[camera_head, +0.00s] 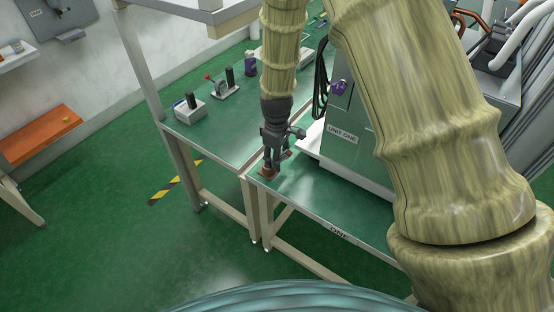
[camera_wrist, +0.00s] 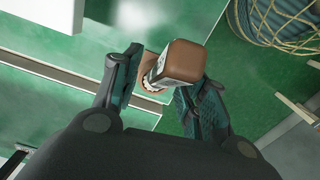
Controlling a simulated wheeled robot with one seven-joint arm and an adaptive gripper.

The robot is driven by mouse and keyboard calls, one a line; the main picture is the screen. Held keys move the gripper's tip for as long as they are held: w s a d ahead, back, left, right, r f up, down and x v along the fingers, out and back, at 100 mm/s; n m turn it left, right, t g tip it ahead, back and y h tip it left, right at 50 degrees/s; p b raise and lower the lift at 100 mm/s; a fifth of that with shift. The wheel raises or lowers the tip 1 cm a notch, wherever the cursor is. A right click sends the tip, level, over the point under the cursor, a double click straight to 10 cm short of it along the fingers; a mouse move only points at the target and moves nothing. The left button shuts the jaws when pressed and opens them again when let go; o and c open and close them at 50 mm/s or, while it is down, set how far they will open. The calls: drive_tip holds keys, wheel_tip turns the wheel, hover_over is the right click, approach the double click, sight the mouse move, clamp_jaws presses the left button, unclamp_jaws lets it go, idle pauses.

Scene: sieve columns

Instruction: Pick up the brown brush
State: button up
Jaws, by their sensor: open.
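The brown brush (camera_wrist: 182,62) shows in the wrist view as a rounded brown block, with a pale patch along its left side. It lies between the two finger pads of my open gripper (camera_wrist: 158,90). A small gap shows at the pads; I cannot tell whether either one touches it. In the head view the brush (camera_head: 266,173) is a small brown shape at the left corner of the green bench (camera_head: 310,196). My gripper (camera_head: 275,160) points down right over it and hides part of it.
A cabinet marked UNIT ONE (camera_head: 345,135) stands on the bench close right of my gripper. A second green bench (camera_head: 222,137) to the left holds several small devices. The bench front is clear.

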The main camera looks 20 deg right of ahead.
clamp_jaws()
drive_tip(key=shift+r, duration=0.1)
